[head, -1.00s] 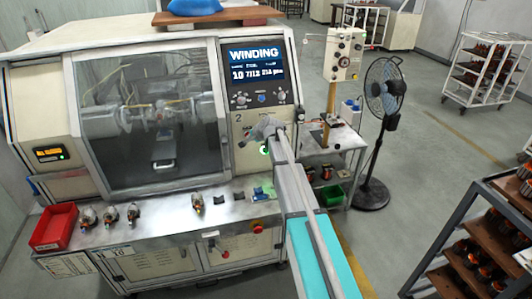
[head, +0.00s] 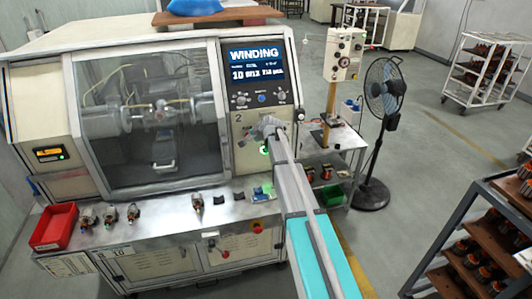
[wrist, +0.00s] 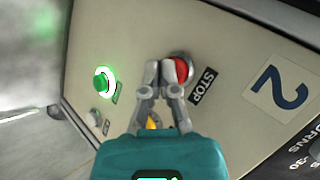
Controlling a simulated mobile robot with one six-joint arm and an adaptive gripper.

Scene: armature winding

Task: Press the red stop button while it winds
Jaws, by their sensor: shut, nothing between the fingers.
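The red stop button (wrist: 183,69) shows in the wrist view on the beige panel, beside the STOP label (wrist: 202,87). My gripper (wrist: 161,70) is shut and empty, with its fingertips overlapping the left part of the button. I cannot tell whether they touch it. In the head view my gripper (head: 267,128) is at the machine's control panel and hides the stop button. The winding machine's screen (head: 256,65) reads WINDING. The winding parts (head: 160,112) show behind the glass door.
A green-lit button (wrist: 103,82) and a grey knob (wrist: 95,118) are left of my gripper. A red bin (head: 53,228) and several armatures stand on the ledge. A fan (head: 383,95) stands right.

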